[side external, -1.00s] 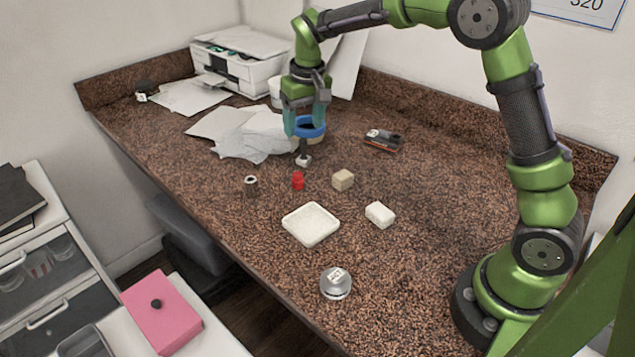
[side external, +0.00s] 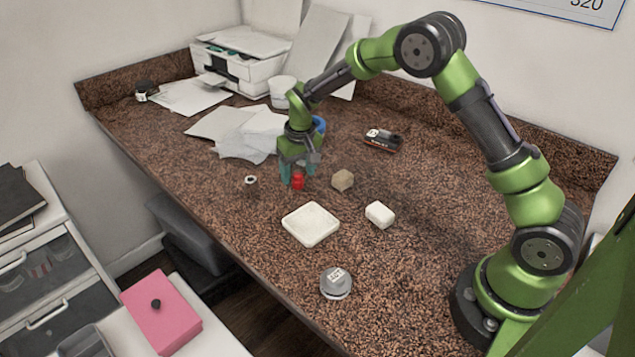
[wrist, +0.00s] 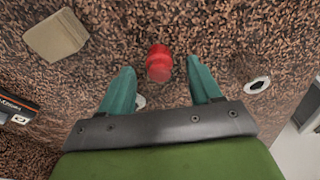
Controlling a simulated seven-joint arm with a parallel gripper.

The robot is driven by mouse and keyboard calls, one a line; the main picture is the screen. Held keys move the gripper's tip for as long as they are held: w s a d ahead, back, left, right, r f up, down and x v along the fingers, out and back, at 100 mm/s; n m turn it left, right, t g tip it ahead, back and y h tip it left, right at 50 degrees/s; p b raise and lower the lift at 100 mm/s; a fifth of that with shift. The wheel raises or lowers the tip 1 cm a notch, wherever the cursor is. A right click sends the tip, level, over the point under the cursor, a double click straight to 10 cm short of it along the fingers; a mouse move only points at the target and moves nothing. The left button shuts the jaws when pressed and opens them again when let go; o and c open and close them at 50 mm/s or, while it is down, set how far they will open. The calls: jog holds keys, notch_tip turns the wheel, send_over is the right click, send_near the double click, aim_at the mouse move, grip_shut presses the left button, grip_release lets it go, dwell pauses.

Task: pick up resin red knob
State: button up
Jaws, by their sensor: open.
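The red knob (side external: 298,181) stands on the speckled brown counter. In the wrist view the red knob (wrist: 159,63) lies just beyond and between my two teal fingertips. My gripper (side external: 298,178) is low over the counter at the knob, with the fingers apart. In the wrist view my gripper (wrist: 162,72) is open, with a gap on each side of the knob. I cannot tell whether a finger touches it.
A beige cube (side external: 342,180) stands close on the right, and a small dark cylinder with a pale top (side external: 251,181) on the left. A white square dish (side external: 311,224) and a white block (side external: 380,214) lie nearer.

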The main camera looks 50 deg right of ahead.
notch_tip(320, 180, down, 2)
jog(key=shift+w+f, duration=0.1)
jog(key=shift+w, duration=0.05)
jog(key=c, duration=1.1)
